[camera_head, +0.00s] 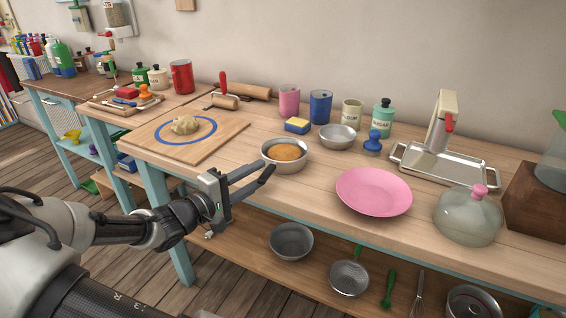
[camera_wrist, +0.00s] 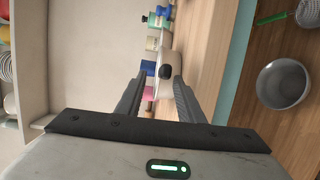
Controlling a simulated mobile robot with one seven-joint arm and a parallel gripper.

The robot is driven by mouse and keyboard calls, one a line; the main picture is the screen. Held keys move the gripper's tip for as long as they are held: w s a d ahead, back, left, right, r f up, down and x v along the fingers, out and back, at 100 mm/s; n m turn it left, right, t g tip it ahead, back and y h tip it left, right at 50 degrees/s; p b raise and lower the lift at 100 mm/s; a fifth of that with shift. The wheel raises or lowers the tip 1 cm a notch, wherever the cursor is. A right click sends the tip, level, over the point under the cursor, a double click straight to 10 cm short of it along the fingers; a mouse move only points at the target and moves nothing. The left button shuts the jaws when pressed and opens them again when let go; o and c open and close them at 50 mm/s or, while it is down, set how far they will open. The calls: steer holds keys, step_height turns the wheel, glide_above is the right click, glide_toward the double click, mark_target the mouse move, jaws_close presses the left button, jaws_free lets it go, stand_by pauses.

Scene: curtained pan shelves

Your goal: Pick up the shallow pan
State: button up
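A round metal pan (camera_head: 272,164) with a brown, cake-like filling stands upright near the front edge of the wooden counter. I take it to be the shallow pan. In the wrist view a pale, edge-on shape (camera_wrist: 166,52), seemingly this pan, lies ahead between the fingertips, with a dark oval spot on its near side. My gripper (camera_head: 262,173) is open and empty, just left of and in front of the pan in the head view. Its two dark fingers also show in the wrist view (camera_wrist: 161,84). Whether a finger touches the pan is hard to tell.
A pink plate (camera_head: 374,192) lies right of the pan. A small metal bowl (camera_head: 337,137) and a yellow-blue sponge (camera_head: 297,125) sit behind it. A cutting board (camera_head: 220,136) with dough is left. A grey bowl (camera_head: 291,242) stands on the lower shelf.

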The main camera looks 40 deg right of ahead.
mark_target(267, 169)
steer(key=d, duration=0.3)
steer(key=d+b, duration=0.1)
steer(key=shift+w+d+f, duration=0.15)
steer(key=shift+f, duration=0.25)
steer(key=shift+w+d, duration=0.1)
steer(key=shift+d, duration=0.4)
steer(key=shift+r, duration=0.15)
jaws_close()
